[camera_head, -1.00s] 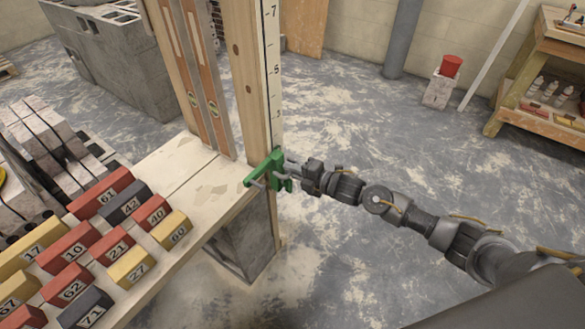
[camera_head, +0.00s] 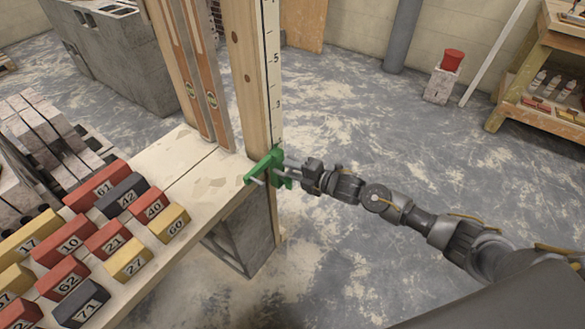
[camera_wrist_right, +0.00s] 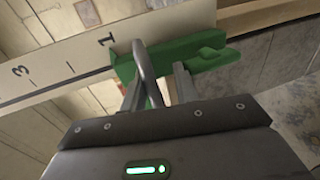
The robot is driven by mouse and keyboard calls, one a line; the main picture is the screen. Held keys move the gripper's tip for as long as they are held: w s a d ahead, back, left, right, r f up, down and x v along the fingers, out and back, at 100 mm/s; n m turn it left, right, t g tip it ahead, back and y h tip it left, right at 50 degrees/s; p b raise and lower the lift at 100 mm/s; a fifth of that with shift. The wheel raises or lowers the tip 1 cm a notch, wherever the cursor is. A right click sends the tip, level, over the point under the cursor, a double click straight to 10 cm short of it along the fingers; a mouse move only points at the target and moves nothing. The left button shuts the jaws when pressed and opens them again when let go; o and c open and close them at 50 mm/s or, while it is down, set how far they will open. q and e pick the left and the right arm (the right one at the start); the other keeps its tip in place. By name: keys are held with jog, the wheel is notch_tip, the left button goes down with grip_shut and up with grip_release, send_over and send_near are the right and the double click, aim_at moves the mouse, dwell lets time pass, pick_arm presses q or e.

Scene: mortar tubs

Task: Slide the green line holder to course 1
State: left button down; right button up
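The green line holder (camera_head: 268,169) sits on the wooden post (camera_head: 247,70) near its lower end, beside the white numbered scale (camera_head: 272,65). In the right wrist view the holder (camera_wrist_right: 205,50) lies across the scale (camera_wrist_right: 60,60), its left end right beside the number 1. The 3 is farther left. My right gripper (camera_head: 284,168) is at the holder from the right. Its two fingers show apart with a gap between them, their tips at the holder; in the wrist view the fingers (camera_wrist_right: 163,85) partly cover it. My left gripper is out of view.
A plank bench (camera_head: 195,200) with numbered red, yellow and dark blocks stands at the left, against the post. Two spirit levels (camera_head: 205,85) lean beside the post. Grey blocks (camera_head: 125,60) stand behind. The floor (camera_head: 370,130) to the right is open.

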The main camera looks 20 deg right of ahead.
jog(key=shift+r, duration=0.15)
jog(key=shift+s+d, duration=0.1)
jog(key=shift+d, duration=0.05)
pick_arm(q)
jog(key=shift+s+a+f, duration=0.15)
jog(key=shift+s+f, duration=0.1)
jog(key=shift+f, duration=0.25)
pick_arm(e)
jog(key=v, duration=1)
jog(key=shift+s, duration=0.15)
jog(key=shift+d, duration=0.15)
